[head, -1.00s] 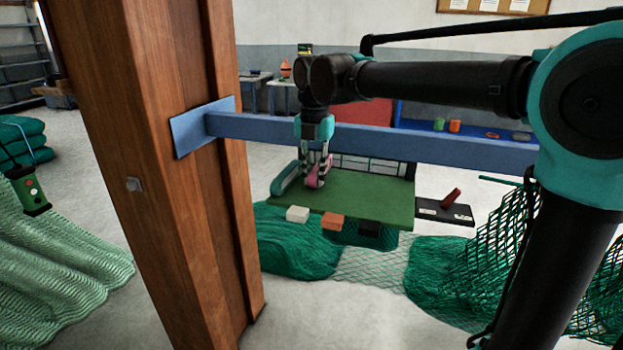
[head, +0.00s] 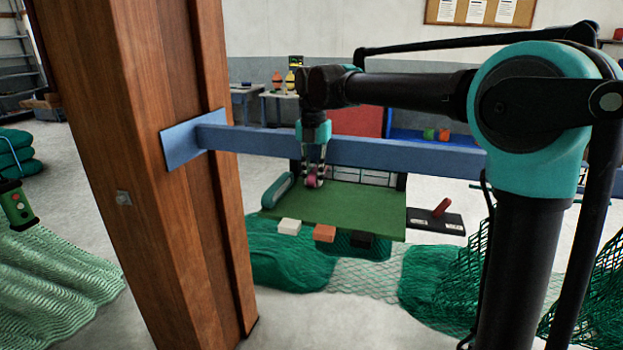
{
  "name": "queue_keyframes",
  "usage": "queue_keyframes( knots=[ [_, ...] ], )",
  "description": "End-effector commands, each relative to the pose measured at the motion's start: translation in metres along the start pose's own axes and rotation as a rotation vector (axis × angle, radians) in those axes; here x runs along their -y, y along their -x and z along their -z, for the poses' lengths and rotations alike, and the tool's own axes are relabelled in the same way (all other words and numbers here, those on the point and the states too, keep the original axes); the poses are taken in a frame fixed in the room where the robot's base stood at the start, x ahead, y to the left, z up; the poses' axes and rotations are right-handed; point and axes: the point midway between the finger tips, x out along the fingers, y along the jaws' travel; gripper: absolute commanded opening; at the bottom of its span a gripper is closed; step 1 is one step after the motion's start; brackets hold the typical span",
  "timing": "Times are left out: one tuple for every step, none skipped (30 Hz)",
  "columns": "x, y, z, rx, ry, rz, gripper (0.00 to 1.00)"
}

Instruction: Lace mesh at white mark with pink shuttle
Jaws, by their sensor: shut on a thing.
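My gripper (head: 313,178) points down over the back left of a green board (head: 345,208). It is shut on the pink shuttle (head: 312,180), which shows between its fingers. I cannot tell whether the shuttle touches the board. Green mesh (head: 375,275) hangs below and in front of the board, with darker net bunched (head: 285,255) on the left. I cannot make out a white mark on the mesh.
A wooden post (head: 150,170) fills the left, with a blue beam (head: 400,156) running right from it behind my gripper. A teal roll (head: 277,190) lies at the board's left end. A black tray (head: 436,222) with a red handle (head: 442,207) juts out right.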

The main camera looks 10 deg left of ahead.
Motion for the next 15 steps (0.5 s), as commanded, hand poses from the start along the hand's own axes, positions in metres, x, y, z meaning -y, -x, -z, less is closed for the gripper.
queue_keyframes(
  knots=[
    [-0.0001,0.0,-0.0023,0.0,0.0,0.0,0.0],
    [-0.0001,0.0,-0.0033,0.0,0.0,0.0,0.0],
    [-0.0001,-0.0001,-0.0044,0.0,0.0,0.0,0.0],
    [-0.0001,-0.0001,-0.005,0.0,0.0,0.0,0.0],
    [-0.0001,-0.0001,-0.0055,0.0,0.0,0.0,0.0],
    [0.0,-0.0001,-0.006,0.0,0.0,0.0,0.0],
    [0.0,-0.0001,-0.0062,0.0,0.0,0.0,0.0],
    [0.0,-0.0001,-0.0064,0.0,0.0,0.0,0.0],
    [0.0,-0.0001,-0.0065,0.0,0.0,0.0,0.0],
    [0.0,-0.0001,-0.0065,0.0,0.0,0.0,0.0],
    [0.0,-0.0001,-0.0065,0.0,0.0,0.0,0.0],
    [0.0,-0.0001,-0.0064,0.0,0.0,0.0,0.0],
    [0.0,-0.0001,-0.0064,0.0,0.0,0.0,0.0],
    [0.0001,-0.0001,-0.0064,0.0,0.0,0.0,0.0],
    [0.0001,-0.0001,-0.0064,0.0,0.0,0.0,0.19]
  ],
)
